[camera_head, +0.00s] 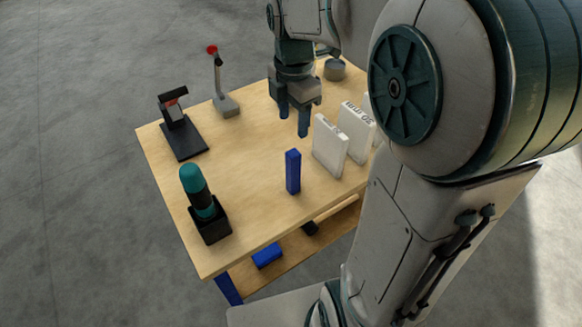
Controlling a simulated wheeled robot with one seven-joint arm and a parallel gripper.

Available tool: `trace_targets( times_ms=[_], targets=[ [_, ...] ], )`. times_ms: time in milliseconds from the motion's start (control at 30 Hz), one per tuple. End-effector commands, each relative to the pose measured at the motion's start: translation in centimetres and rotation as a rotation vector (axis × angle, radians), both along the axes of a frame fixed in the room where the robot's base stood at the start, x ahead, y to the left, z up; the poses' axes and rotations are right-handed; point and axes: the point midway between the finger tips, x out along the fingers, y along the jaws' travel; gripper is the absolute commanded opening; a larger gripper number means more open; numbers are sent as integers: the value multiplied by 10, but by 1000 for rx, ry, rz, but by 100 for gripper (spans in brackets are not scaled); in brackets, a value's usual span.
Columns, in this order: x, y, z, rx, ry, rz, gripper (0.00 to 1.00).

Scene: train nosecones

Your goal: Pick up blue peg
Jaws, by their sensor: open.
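The blue peg (293,172) is a small rectangular block standing upright on the light wooden table (245,200), near its middle front. My gripper (293,120) points down, above and behind the peg in the head view. Its two blue-tipped fingers are apart, with nothing visible between them. The gripper does not touch the peg.
White cases (330,146) stand upright just right of the peg. A teal-topped cylinder in a black holder (205,207) stands at the front left. A black stand (181,135) and a red-topped lever (222,90) are at the back left. The table around the peg's left is clear.

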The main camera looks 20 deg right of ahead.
Motion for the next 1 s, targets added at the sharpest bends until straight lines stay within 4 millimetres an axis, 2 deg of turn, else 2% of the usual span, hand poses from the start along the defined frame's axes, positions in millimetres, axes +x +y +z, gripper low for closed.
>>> trace_targets(
  times_ms=[100,300,533,800,1000],
  targets=[
    [-1,0,-26,0,6,-2,53],
    [-1,0,-57,0,4,-4,53],
    [0,-1,-74,1,4,-4,53],
    [1,-1,-111,0,3,-3,53],
    [2,-1,-117,0,1,-4,53]
  ],
)
